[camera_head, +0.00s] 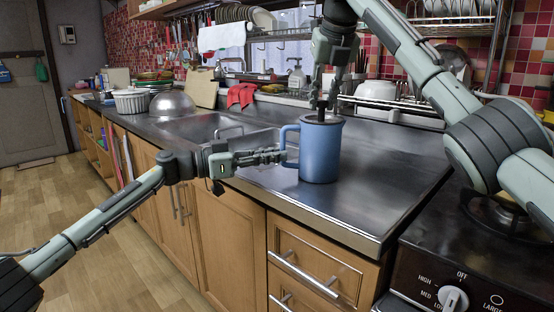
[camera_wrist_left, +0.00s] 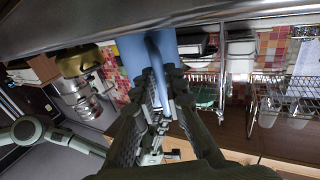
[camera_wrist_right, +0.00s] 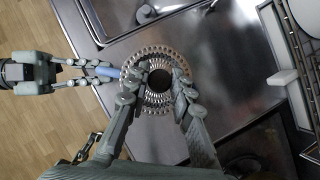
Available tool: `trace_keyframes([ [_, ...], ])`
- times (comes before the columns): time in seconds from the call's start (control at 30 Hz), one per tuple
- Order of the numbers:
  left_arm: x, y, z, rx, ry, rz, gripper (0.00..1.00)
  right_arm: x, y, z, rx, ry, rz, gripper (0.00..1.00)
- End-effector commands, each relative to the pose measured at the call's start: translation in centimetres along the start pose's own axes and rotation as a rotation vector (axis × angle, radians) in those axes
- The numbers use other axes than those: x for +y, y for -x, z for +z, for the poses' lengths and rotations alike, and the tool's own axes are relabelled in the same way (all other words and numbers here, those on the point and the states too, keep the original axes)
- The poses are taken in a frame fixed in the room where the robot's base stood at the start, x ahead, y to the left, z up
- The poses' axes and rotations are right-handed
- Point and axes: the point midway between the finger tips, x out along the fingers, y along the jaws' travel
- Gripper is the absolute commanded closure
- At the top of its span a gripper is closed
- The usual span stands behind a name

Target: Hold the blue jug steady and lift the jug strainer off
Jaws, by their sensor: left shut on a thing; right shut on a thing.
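The blue jug (camera_head: 320,155) stands upright on the steel counter near its front edge, its handle (camera_head: 285,148) to the left. My left gripper (camera_head: 281,156) is shut on the handle; the left wrist view shows the fingers around the blue handle (camera_wrist_left: 158,72). The jug strainer (camera_head: 322,119) sits at the jug's mouth, mostly hidden in the head view. In the right wrist view it shows as a round perforated metal ring (camera_wrist_right: 150,53) around a dark middle. My right gripper (camera_head: 322,106) points down from above and is shut on the strainer's middle part.
The sink (camera_head: 205,127) lies left behind the jug. A red cloth (camera_head: 241,95) and a white bowl (camera_head: 376,90) are at the back. The stove (camera_head: 480,250) is at the right. The counter (camera_head: 385,185) right of the jug is clear.

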Motion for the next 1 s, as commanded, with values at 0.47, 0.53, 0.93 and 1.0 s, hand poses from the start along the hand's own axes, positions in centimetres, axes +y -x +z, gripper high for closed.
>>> trace_keyframes([
  [0.47, 0.0, 0.01, 0.03, 0.0, 0.0, 0.0, 1.0, 0.05, 0.83, 0.47, 0.0, 0.001, 0.001, 1.0],
  [0.53, 0.0, 0.01, 0.03, 0.0, 0.0, 0.0, 1.0, 0.05, 0.95, 0.54, 0.0, 0.001, 0.001, 1.0],
  [0.93, 0.01, 0.01, 0.03, 0.0, 0.0, 0.0, 1.0, 0.01, 0.87, 0.5, 0.001, 0.0, 0.0, 0.53],
  [1.0, 0.01, 0.0, 0.03, 0.0, 0.0, 0.0, 1.0, 0.0, 0.89, 0.49, 0.001, 0.0, 0.0, 0.53],
])
